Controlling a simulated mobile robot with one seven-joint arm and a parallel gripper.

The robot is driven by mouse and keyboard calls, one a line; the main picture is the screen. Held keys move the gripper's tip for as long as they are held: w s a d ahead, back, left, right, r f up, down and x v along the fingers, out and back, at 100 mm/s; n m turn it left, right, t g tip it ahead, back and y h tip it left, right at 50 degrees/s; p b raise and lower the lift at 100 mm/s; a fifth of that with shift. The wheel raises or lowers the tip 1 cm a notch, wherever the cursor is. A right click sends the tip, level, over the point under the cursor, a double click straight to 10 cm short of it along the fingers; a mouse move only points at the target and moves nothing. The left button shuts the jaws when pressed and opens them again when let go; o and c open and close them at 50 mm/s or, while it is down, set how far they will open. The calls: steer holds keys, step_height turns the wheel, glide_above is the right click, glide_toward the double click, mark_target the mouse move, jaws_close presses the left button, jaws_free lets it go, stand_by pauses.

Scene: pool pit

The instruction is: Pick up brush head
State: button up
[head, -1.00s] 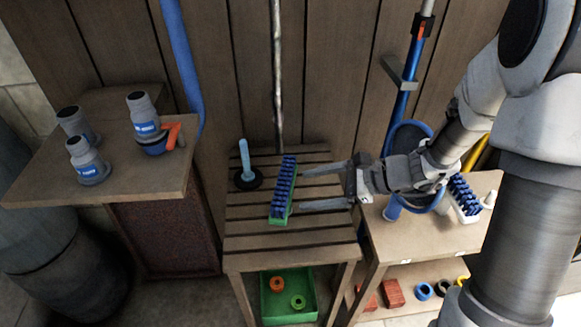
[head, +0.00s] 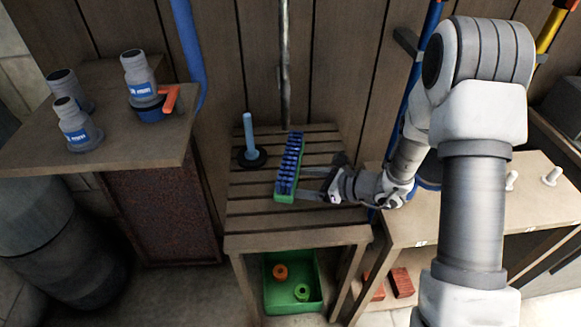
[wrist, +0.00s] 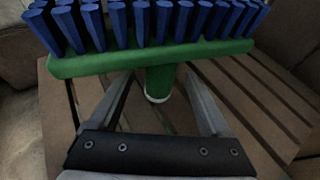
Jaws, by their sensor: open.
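The brush head (head: 288,168), a green bar with rows of blue bristles, lies on the slatted wooden table (head: 245,210). In the wrist view the brush head (wrist: 150,60) spans the top. A short green socket with a pale rim (wrist: 160,84) projects from it toward my gripper. My gripper (head: 302,181) is to the right of the brush head, open and empty. In the wrist view my gripper (wrist: 159,78) has its fingertips close to the green bar, one on either side of the socket. I cannot tell whether they touch it.
A plunger with a blue handle (head: 250,138) stands just left of the brush head. A green bin (head: 268,300) with rings sits below. Grey pump-like units (head: 78,128) stand on the left cabinet. The right table (head: 455,200) carries white pegs (head: 552,176).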

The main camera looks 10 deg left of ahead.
steer(key=shift+w+a+f, duration=0.15)
steer(key=shift+a, duration=0.3)
steer(key=shift+c, duration=0.2)
jaws_close()
